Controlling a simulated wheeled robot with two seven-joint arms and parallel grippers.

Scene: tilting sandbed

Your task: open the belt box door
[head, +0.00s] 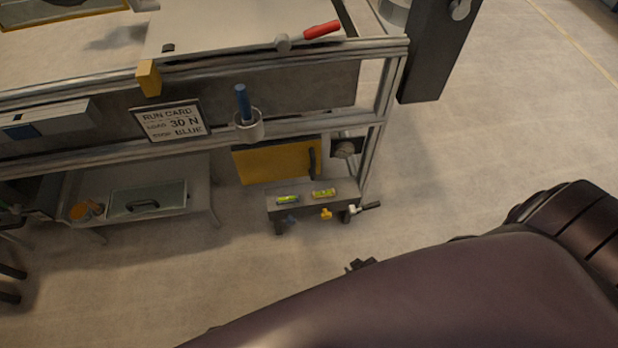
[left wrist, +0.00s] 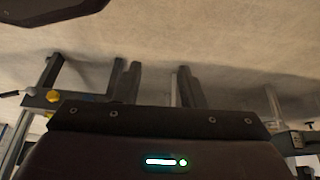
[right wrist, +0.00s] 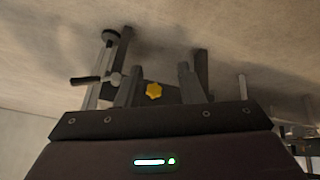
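The yellow door panel (head: 270,163) hangs below the bench's lower rail. A dark upright handle (head: 312,160) is on its right side. It looks closed, though the rail and low stand partly cover it. My right arm crosses the lower right of the head view and hides most of its gripper. In the right wrist view, my right gripper (right wrist: 160,85) has its fingers apart, with a yellow knob (right wrist: 153,91) showing beyond the gap. My left gripper (left wrist: 160,87) also has its fingers apart, with nothing between them. Neither gripper touches the door.
A low stand (head: 300,196) with two level vials is in front of the door; blue and yellow knobs (head: 326,213) and a black-handled crank (head: 370,206) project from it. The floor in front is clear.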

